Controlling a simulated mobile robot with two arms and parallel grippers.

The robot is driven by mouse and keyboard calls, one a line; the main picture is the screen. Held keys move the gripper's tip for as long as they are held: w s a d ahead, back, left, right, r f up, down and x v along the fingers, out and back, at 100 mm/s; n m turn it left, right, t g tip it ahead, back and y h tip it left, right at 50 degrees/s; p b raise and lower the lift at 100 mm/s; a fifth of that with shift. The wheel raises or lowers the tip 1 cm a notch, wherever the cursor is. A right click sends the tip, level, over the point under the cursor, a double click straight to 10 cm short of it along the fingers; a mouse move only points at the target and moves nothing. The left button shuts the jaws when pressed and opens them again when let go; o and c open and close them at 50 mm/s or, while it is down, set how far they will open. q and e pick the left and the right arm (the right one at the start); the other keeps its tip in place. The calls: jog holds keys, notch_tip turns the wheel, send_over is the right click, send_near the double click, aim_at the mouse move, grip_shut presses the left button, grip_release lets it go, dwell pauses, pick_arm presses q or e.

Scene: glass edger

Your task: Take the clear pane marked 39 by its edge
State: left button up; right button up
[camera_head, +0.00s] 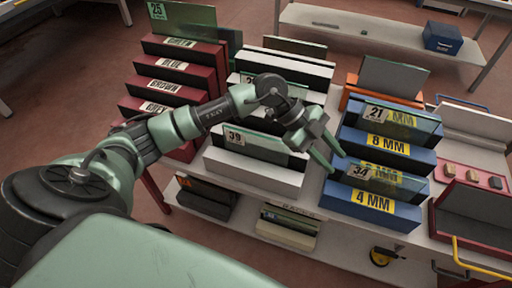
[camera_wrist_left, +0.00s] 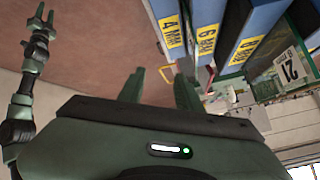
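The clear pane marked 39 (camera_head: 262,147) stands upright in the front white rack (camera_head: 252,174) in the middle of the table, its label near the left end. My left gripper (camera_head: 338,162) is to the right of this pane, between the white and blue racks, and does not touch the pane. Its two green fingers are apart with nothing between them, as the left wrist view (camera_wrist_left: 160,80) also shows. The pane is not in that view. My right gripper (camera_wrist_left: 45,14) shows small at the left of the wrist view, its two tips apart and empty.
Blue racks (camera_head: 373,207) with panes marked 34 (camera_head: 388,182) and 21 (camera_head: 405,122) stand close on the right. Red racks (camera_head: 172,72) with a pane marked 25 (camera_head: 185,20) stand at the left. A red tray (camera_head: 470,235) is at the far right.

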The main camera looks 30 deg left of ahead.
pick_arm(q)
jog(key=w+a+f+n+g+y, duration=0.1)
jog(key=a+f+n+y, duration=0.15)
jog(key=a+y, duration=0.75)
jog(key=r+n, duration=0.2)
jog(key=n, duration=0.1)
send_over(256, 137)
jog(key=shift+w+f+g+h, duration=0.2)
jog(key=shift+g+h, duration=0.1)
jog(key=shift+g, duration=0.1)
jog(key=shift+a+f, duration=0.2)
jog(key=shift+f, duration=0.05)
notch_tip(256, 137, down, 6)
jog(key=p, duration=0.2)
jog(key=shift+f+p, duration=0.2)
jog(key=shift+p, duration=0.1)
jog(key=shift+f, duration=0.25)
grip_shut()
